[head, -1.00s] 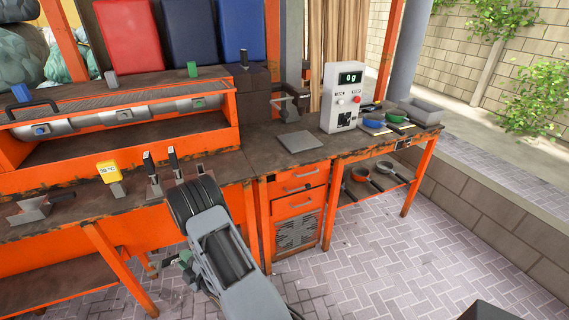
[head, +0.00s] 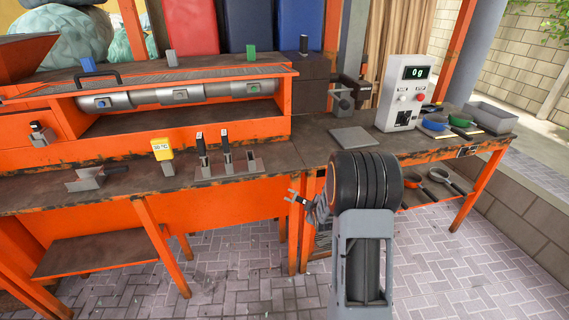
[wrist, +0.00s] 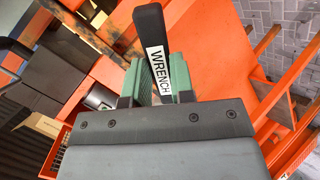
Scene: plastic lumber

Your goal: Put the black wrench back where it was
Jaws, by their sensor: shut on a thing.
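My gripper (wrist: 159,78) is shut on the black wrench (wrist: 149,25); its green pads close on both sides of the handle with the white "WRENCH" label. In the head view, a grey forked end, seemingly the wrench's (head: 293,197), sticks out left from my partly hidden gripper, in front of the bench and below its top edge. A grey tool rack (head: 230,172) stands on the bench to the upper left of it. Two black-handled tools (head: 201,143) (head: 224,141) stand upright in the rack. The rack's right-hand slot (head: 251,160) looks empty.
A yellow temperature gauge (head: 162,150) and a grey tool (head: 95,178) stand left of the rack. The orange machine (head: 190,87) rises behind. Paved floor lies clear in front.

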